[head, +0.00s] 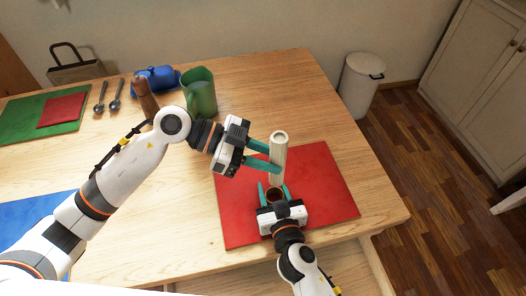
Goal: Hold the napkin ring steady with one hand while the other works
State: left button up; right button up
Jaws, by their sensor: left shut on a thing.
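A pale upright roll (279,155), which looks like a rolled napkin, stands over the red mat (320,190). My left gripper (274,159) reaches it from the left and is shut on it, with its teal fingers at the roll's upper and middle part. The napkin ring (274,194) is a small dark brown ring just below the roll's lower end. My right gripper (274,190) comes from the front, with one teal finger on each side of the ring. I cannot tell whether these fingers touch the ring, or whether the roll's lower end is inside it.
A green mug (200,92), a brown wooden mill (145,98), a blue butter dish (155,79) and two spoons (107,95) stand or lie at the back left. A green mat (40,122) bears a red cloth (62,110). The red mat's right part is clear.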

pick_arm(q)
jog(key=shift+f, duration=4.25)
jog(key=o, duration=1.1)
jog(key=v, duration=1.2)
pick_arm(e)
jog(key=o, duration=1)
